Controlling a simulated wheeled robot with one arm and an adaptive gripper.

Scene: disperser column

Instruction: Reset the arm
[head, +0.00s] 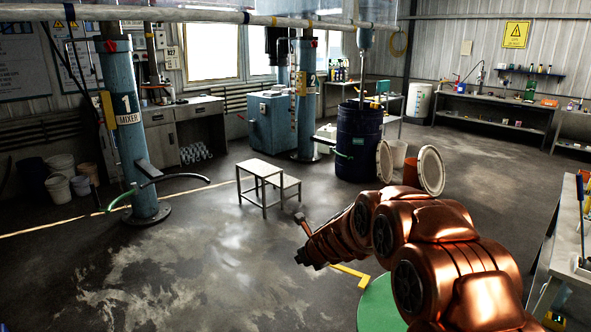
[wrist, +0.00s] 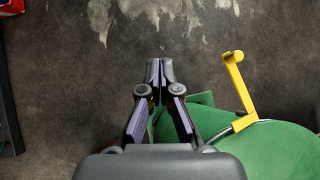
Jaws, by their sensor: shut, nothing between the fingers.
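My gripper (wrist: 159,70) shows in the wrist view with its two fingers together at the tips and nothing between them. It points down over the dark floor and partly over a green surface (wrist: 275,150). In the head view my copper arm reaches from the lower right toward the middle, and my gripper (head: 301,258) is at its left end, small and dark. It is in free air over the floor, apart from any object.
A step stool (head: 262,172) stands beyond my arm. A blue drum (head: 360,140) is behind, with white lids (head: 431,170) beside it. A blue mixer column (head: 128,130) stands at left. A bench (head: 570,235) is at the right edge. Floor at front left is clear.

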